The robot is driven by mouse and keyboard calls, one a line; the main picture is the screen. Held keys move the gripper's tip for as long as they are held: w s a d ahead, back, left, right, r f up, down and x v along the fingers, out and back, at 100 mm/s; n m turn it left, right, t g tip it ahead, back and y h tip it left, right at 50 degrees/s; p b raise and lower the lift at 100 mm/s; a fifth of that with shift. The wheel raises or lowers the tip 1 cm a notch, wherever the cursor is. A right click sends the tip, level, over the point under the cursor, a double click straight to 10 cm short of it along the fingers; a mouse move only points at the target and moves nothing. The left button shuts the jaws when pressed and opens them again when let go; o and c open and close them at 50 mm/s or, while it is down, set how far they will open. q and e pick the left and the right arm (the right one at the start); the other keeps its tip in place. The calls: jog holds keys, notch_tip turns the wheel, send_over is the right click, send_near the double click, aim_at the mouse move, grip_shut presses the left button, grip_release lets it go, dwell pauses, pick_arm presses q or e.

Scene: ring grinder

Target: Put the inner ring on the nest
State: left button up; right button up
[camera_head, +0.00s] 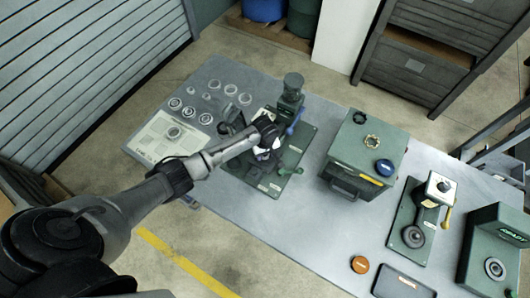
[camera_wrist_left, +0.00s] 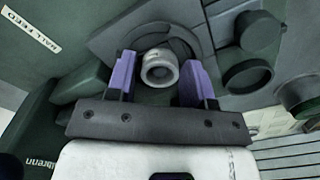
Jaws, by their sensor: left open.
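A small pale metal ring (camera_wrist_left: 158,68), which looks like the inner ring, sits at a dark round seat (camera_wrist_left: 138,42) on the green machine in the left wrist view. I cannot tell how fully it is seated. My left gripper (camera_wrist_left: 158,82) is open, with one purple finger on each side of the ring and visible gaps between. In the head view, my left gripper (camera_head: 265,148) is over the green machine (camera_head: 296,150) at the table's middle left; the arm hides the ring and seat there. My right gripper is not in view.
Several loose rings (camera_head: 204,118) and a printed sheet (camera_head: 165,138) lie on the grey table (camera_head: 250,212), left of the machine. A green box (camera_head: 366,150) stands to the right, with more green devices beyond it. Dark cylindrical parts (camera_wrist_left: 245,74) flank the seat closely.

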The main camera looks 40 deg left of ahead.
pick_arm(q)
notch_tip(320, 180, up, 12)
jog(key=s+d+f+m+t, duration=0.1)
jog(key=s+d+f+m, duration=0.3)
jog(key=s, duration=0.4)
jog(key=s+d+f+m+t, duration=0.1)
jog(key=s+d+m, duration=0.3)
jog(key=s+d, duration=0.3)
jog(key=s+r+m, duration=0.2)
jog(key=s+m, duration=0.1)
jog(key=s, duration=0.4)
jog(key=s+r+m+t, duration=0.1)
jog(key=s+r+m, duration=0.2)
jog(key=s, duration=0.5)
jog(key=shift+a+r+t+p, duration=0.15)
jog(key=shift+a+t+p, duration=0.2)
jog(key=shift+p, duration=0.1)
